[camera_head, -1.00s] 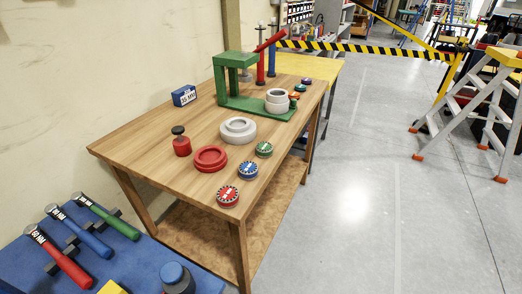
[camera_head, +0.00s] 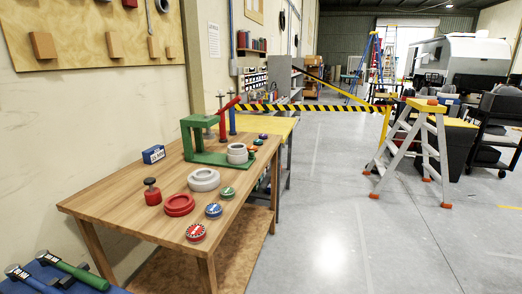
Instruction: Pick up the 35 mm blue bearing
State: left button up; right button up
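A blue bearing (camera_head: 213,210) lies on the wooden workbench (camera_head: 125,200) near its right edge, between a red bearing (camera_head: 195,232) and a green bearing (camera_head: 227,192). Any size marking on it is too small to read. A blue box (camera_head: 153,154) with a white label stands at the back left of the bench; the label seems to read 35 mm. Neither of my grippers is in view.
A green press (camera_head: 206,143) with pale rings stands at the bench's far end. A red ring (camera_head: 179,205), a white ring (camera_head: 203,180) and a red bottle-like item (camera_head: 152,193) are nearby. Hammers (camera_head: 72,270) lie lower left. The floor right is clear up to a step ladder (camera_head: 414,150).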

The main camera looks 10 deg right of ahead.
aim_at(214, 210)
jog(key=i+l+z, duration=0.2)
jog(key=i+z, duration=0.25)
jog(key=i+l+z, duration=0.1)
jog(key=i+z, duration=0.3)
jog(key=k, duration=0.05)
